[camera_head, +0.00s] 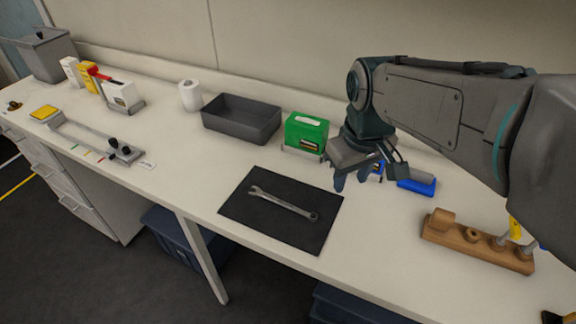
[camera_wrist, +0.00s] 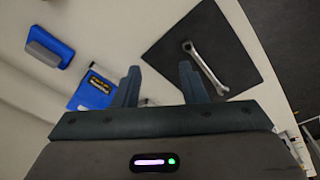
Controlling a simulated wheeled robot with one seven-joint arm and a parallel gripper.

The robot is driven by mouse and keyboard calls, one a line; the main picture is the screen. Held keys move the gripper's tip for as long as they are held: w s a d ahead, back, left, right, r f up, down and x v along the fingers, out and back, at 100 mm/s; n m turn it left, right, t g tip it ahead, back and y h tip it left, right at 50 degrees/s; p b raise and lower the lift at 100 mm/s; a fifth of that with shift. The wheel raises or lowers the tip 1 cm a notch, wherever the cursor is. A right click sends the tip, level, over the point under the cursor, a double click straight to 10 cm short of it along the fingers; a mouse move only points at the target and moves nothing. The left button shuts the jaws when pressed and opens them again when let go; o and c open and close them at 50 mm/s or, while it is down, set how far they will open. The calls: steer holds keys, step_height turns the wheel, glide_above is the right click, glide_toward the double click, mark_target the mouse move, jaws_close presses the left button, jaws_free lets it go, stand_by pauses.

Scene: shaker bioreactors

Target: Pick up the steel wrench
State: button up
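The steel wrench (camera_head: 283,203) lies flat on a black mat (camera_head: 279,228) on the white bench, with its open jaw end to the left in the head view. It also shows in the wrist view (camera_wrist: 208,70), beyond the right fingertip. My gripper (camera_head: 352,180) is above the bench, up and to the right of the mat, apart from the wrench. In the wrist view its two fingers (camera_wrist: 160,85) are spread with nothing between them, so it is open and empty.
A blue box (camera_wrist: 92,92) and a blue block with a grey top (camera_head: 417,186) stand near my gripper. A green box (camera_head: 306,133) and a grey tray (camera_head: 241,120) stand behind the mat. A wooden holder (camera_head: 477,243) with tools stands at the right.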

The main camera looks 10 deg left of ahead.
mark_target(280, 201)
steer(key=w+a+n+g, duration=0.1)
steer(key=w+a+n, duration=0.25)
steer(key=a, duration=0.35)
steer(key=w+a+n+g, duration=0.15)
steer(key=a+n, duration=0.25)
steer(key=a, duration=0.4)
steer(key=shift+t, duration=0.45)
steer(key=f, duration=1.4)
steer(key=shift+w+d+b, duration=0.1)
steer(key=shift+d+b, duration=0.1)
steer(key=shift+b, duration=0.1)
steer(key=shift+f, duration=0.1)
jaws_close()
